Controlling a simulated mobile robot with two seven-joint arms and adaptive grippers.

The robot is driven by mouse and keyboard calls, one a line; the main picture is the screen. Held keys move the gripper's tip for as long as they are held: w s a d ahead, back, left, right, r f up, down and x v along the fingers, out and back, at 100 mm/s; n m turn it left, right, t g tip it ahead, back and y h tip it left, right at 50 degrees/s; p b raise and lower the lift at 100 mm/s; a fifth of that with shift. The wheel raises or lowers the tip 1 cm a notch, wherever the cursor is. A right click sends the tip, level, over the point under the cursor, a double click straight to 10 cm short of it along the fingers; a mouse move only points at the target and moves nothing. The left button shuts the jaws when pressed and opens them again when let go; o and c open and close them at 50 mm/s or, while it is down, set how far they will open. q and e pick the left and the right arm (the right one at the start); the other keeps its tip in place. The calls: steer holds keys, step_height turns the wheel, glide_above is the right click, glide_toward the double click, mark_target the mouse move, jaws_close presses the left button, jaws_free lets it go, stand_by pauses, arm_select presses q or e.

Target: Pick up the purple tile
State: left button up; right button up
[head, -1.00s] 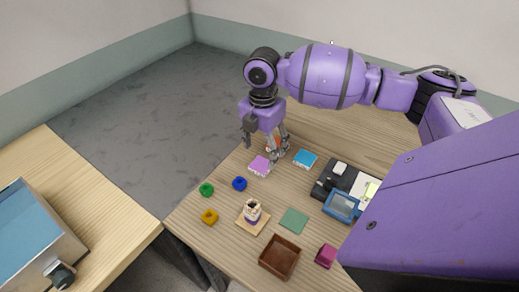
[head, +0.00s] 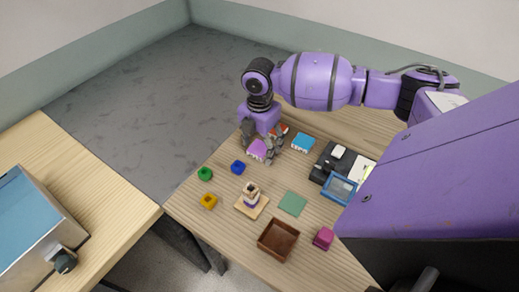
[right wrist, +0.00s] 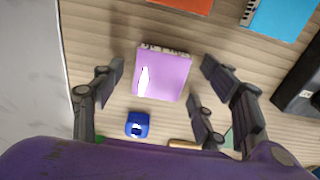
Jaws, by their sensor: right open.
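The purple tile (head: 257,149) lies on the wooden table near its far left edge in the head view. In the right wrist view the purple tile (right wrist: 162,75) lies flat, with a pale streak on its face and a light, marked far edge. My right gripper (head: 262,153) is lowered over it in the head view, partly hiding it. In the right wrist view my right gripper (right wrist: 160,85) is open, with fingers on both sides of the tile and gaps between. My left gripper is not in view.
A blue block (head: 238,167), green block (head: 205,173) and yellow block (head: 209,201) lie nearer. A blue tile (head: 302,142) and a red-orange tile (right wrist: 180,5) are close by. A brown tray (head: 278,240), magenta block (head: 323,238) and green square (head: 292,203) sit toward the front.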

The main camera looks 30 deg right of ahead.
steer(key=c, duration=1.4)
steer(key=shift+o, duration=0.2)
steer(key=shift+r, duration=0.1)
